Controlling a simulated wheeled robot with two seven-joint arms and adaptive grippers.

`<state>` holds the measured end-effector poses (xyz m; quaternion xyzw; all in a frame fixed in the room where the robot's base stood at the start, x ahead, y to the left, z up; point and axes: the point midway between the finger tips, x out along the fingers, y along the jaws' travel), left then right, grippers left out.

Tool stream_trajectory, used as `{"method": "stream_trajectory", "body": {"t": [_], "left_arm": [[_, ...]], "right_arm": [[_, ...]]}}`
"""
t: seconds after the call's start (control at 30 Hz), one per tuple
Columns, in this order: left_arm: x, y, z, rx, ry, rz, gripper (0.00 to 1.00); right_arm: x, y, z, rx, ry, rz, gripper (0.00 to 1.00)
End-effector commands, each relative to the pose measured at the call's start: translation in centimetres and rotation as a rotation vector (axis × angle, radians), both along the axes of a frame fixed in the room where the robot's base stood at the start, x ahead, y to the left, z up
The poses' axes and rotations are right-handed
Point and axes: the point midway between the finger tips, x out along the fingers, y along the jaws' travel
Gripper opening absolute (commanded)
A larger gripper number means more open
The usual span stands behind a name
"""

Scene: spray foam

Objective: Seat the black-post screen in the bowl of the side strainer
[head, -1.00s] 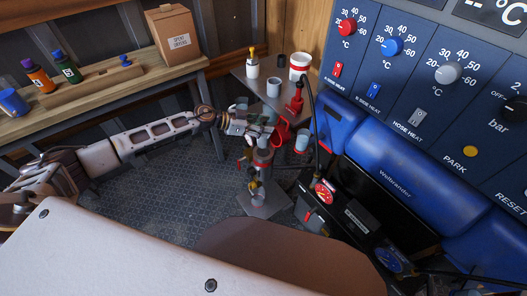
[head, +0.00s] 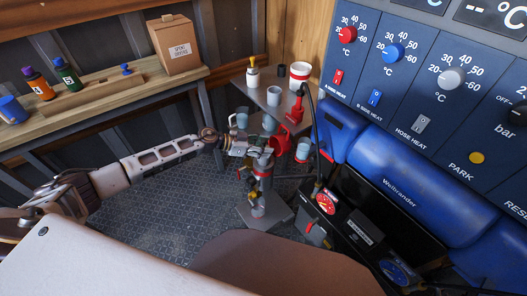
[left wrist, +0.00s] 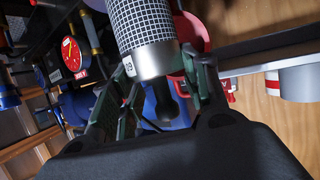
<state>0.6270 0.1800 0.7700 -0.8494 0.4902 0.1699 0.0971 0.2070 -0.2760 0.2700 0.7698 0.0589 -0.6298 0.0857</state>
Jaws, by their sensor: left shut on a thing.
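My left gripper (head: 259,149) is at the side strainer (head: 262,172), a grey upright body with red rings on a stand. In the left wrist view my left gripper (left wrist: 165,92) is shut on the black post of the screen (left wrist: 148,38), a silver mesh cylinder with a plain metal band. The post runs back between the green-and-black fingers. In the head view the gripper covers the screen and the strainer's top, so I cannot tell whether the screen is inside the bowl. My right gripper is out of view.
A red pump-like part (head: 295,112) and several cups stand close to the strainer. A white tub with red bands (head: 300,74) is on the shelf behind. Dark equipment with a red gauge (head: 326,203) lies to the right. The floor left of the stand is clear.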

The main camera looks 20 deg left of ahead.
Motion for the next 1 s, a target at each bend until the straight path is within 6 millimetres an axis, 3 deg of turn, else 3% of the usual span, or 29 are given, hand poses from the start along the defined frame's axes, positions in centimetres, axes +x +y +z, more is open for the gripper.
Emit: {"method": "stream_trajectory", "body": {"t": [0.1,0.3,1.0], "left_arm": [[0.1,0.0,-1.5,-0.002,-0.001,0.001,0.14],[0.0,0.0,-2.3,0.000,-0.001,0.000,0.14],[0.0,0.0,-3.1,-0.001,-0.001,0.000,0.14]], "right_arm": [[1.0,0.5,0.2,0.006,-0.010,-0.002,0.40],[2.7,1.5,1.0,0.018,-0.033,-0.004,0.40],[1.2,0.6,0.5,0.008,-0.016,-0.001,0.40]]}}
